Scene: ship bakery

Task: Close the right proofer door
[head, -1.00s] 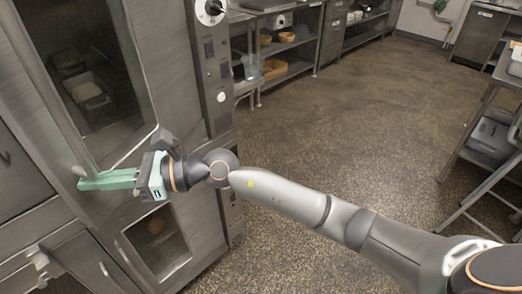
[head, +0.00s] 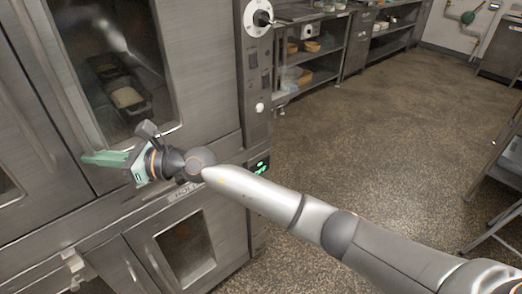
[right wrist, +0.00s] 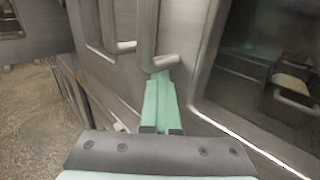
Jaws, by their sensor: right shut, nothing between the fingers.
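The right proofer door (head: 205,75) is a steel door with a dark glass window (head: 112,65). Its face looks flush or nearly flush with the cabinet; I cannot tell whether a small gap is left. My right gripper (head: 88,158), with green fingers, is shut and empty at the lower left part of this door. In the right wrist view the fingers (right wrist: 162,100) point at the lower end of a vertical bar handle (right wrist: 147,35). The tips touch it or are very close. A second bar handle (right wrist: 106,25) stands beside it. My left gripper is out of view.
Bread pans (head: 125,98) show behind the glass. Below is a lower door with a small window (head: 187,250). A control column with a knob (head: 261,18) is right of the door. Shelving (head: 310,60) stands behind; the floor (head: 380,120) at right is open.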

